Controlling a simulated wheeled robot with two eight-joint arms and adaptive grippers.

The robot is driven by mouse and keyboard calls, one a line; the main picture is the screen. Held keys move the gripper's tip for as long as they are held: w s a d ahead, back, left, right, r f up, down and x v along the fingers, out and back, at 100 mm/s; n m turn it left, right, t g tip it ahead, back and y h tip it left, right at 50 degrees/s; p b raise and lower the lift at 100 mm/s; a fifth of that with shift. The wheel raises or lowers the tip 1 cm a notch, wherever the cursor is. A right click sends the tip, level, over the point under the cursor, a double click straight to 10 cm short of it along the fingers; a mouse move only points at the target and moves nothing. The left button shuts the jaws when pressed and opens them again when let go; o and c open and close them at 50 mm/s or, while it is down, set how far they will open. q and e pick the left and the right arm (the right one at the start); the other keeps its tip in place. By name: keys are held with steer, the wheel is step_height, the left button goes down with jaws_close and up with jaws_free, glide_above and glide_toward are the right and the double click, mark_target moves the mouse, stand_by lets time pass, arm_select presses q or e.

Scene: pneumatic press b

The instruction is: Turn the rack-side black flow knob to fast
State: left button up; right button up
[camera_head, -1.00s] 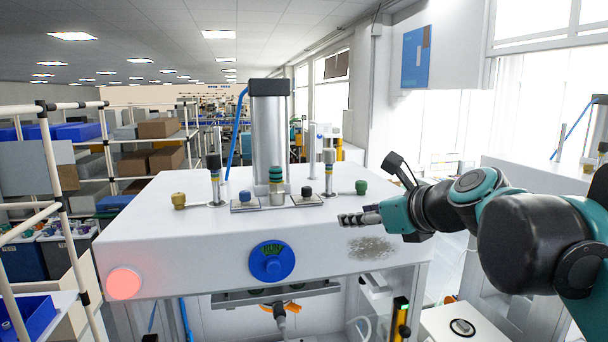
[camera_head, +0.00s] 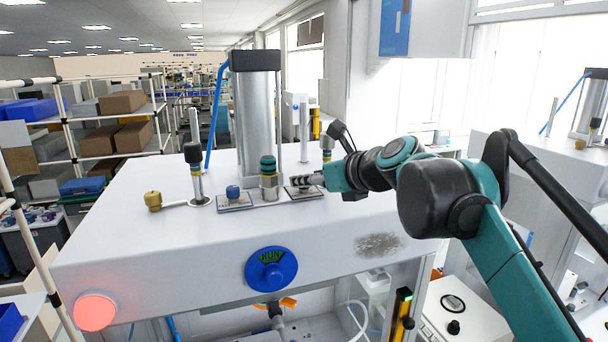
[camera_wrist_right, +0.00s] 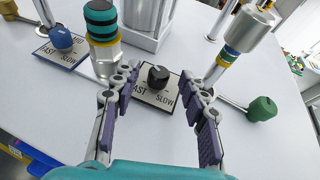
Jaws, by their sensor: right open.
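The black flow knob (camera_wrist_right: 158,75) sits on a small plate (camera_wrist_right: 152,97) marked FAST at the left and SLOW at the right in the right wrist view. A small pale mark shows on the knob; its exact setting is hard to read. My right gripper (camera_wrist_right: 159,84) is open, its two fingers on either side of the knob and apart from it. In the head view, my right gripper (camera_head: 308,181) hides the knob, and part of its plate (camera_head: 296,194) shows. My left gripper is not in view.
A blue knob (camera_wrist_right: 60,38) on its own plate and a teal-and-black-topped fitting (camera_wrist_right: 101,25) stand left of the gripper. A metal cylinder (camera_wrist_right: 243,30) and a green knob (camera_wrist_right: 262,108) stand right. The front of the white press top (camera_head: 180,240) is clear.

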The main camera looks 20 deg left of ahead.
steer(key=x, duration=0.3)
steer(key=shift+w+a, duration=0.2)
steer(key=shift+s+d, duration=0.25)
jaws_close()
arm_select(q)
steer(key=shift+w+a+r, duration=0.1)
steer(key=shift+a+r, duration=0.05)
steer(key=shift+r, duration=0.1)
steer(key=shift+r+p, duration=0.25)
steer(key=shift+p, duration=0.15)
arm_select(e)
steer(key=shift+w+n+g+y, duration=0.1)
steer(key=shift+n+g+y, duration=0.2)
steer(key=shift+r+n+g+y+p, duration=0.15)
steer(key=shift+n+g+y+p, duration=0.6)
steer(key=shift+n+g, duration=0.45)
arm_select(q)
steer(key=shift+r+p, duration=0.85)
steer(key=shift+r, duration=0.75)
arm_select(e)
steer(key=shift+n+g+y, duration=0.55)
steer(key=shift+n+g, duration=0.85)
steer(key=shift+g, duration=0.2)
